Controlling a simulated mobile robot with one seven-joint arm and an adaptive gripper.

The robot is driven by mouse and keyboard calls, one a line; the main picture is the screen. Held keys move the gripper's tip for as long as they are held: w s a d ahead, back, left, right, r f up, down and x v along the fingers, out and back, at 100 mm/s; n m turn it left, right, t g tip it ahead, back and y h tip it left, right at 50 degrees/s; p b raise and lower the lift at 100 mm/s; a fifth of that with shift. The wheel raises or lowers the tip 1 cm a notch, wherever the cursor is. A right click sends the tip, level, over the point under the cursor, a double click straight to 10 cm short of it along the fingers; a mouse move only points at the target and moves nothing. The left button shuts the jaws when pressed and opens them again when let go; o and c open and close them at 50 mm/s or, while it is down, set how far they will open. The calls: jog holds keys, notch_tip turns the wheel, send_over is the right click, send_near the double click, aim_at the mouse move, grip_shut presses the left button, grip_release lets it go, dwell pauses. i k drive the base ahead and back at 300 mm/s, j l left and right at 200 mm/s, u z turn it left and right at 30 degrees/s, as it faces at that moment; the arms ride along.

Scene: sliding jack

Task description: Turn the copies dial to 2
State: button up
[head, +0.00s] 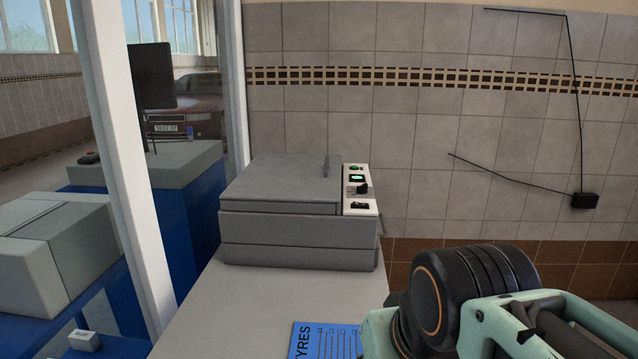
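A grey copier (285,225) stands on a pale counter with its lid shut. A white control strip (350,200) runs along the right side of its top. On the strip are a green button (355,168), a small lit green display (357,178), a black knob (363,188) that looks like the copies dial, and a dark switch-like part (360,206) nearest me. The display's digit and the knob's setting are too small to read. My arm fills the lower right, in front and to the right of the copier. No gripper fingers can be made out.
A blue sheet marked TYRES (318,340) lies on the pale counter (235,310) in front of the copier. A white post (120,150) rises left of it. A tiled wall (420,130) with a black box and cable (585,201) stands behind. The space above the copier is clear.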

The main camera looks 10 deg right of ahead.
aim_at(362, 189)
jog(key=k+l, duration=0.1)
jog(key=l, duration=0.3)
jog(key=k+l+u, duration=0.1)
jog(key=l, duration=0.25)
jog(key=l+u, duration=0.1)
jog(key=l, duration=0.7)
jog(key=i+l, duration=0.1)
jog(key=l, duration=0.3)
jog(key=i+l+u, duration=0.15)
jog(key=l, duration=0.25)
jog(key=i+l, duration=0.2)
jog(key=l, duration=0.15)
jog(key=i+l+u, duration=0.15)
jog(key=i+l, duration=0.1)
jog(key=l, duration=0.1)
